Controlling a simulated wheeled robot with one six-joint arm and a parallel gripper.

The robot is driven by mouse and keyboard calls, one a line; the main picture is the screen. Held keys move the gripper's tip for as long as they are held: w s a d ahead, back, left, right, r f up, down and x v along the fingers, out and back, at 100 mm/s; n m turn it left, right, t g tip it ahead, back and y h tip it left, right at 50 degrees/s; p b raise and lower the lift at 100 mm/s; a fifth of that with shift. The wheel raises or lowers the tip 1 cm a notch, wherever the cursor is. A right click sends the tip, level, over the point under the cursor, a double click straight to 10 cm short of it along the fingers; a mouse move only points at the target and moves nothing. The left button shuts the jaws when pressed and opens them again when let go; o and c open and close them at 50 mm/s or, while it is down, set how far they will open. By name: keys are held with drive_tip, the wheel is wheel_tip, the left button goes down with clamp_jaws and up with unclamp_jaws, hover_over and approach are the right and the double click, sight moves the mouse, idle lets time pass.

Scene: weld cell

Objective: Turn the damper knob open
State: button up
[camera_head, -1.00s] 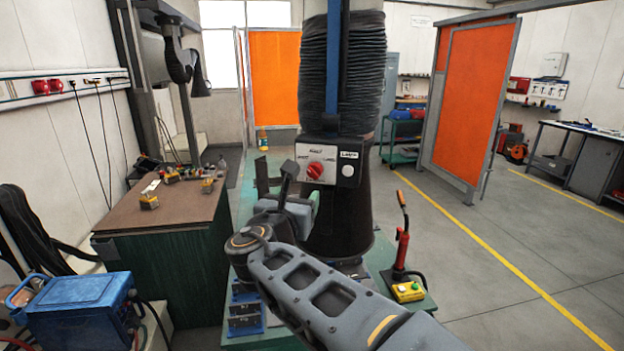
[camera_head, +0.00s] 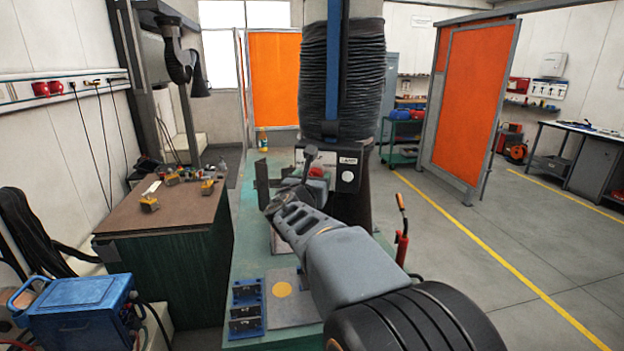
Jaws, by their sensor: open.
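The red damper knob (camera_head: 317,172) sits on a pale panel (camera_head: 328,158) on the dark extraction hood (camera_head: 357,205). Only the upper part of the knob shows; my gripper and wrist hide the rest, so its pointer cannot be read. My gripper (camera_head: 309,160) is just left of the knob in the picture, at the panel's front. One slim dark finger stands up before the panel's left part; the other is hard to make out. The jaws are open, and whether they touch the knob cannot be told.
A green table (camera_head: 250,262) lies below my arm, with blue fixtures (camera_head: 246,308) and an upright dark angle plate (camera_head: 262,183). A brown-topped bench (camera_head: 165,215) is at left. Floor at right is clear.

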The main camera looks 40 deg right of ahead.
drive_tip(key=c, duration=0.9)
drive_tip(key=shift+f+m+b, duration=0.15)
drive_tip(key=shift+m+b, duration=0.15)
drive_tip(key=shift+b, duration=0.3)
drive_tip(key=m+b, duration=0.2)
drive_tip(key=b, duration=0.2)
drive_tip(key=shift+f+m, duration=0.2)
drive_tip(key=shift+m, duration=0.2)
drive_tip(key=m+b, duration=0.5)
drive_tip(key=b, duration=0.2)
drive_tip(key=m+b, duration=0.5)
drive_tip(key=shift+r+m, duration=0.1)
drive_tip(key=shift+m, duration=0.3)
drive_tip(key=shift+r+m+b, duration=0.2)
drive_tip(key=shift+m+b, duration=1.45)
drive_tip(key=shift+m, duration=0.15)
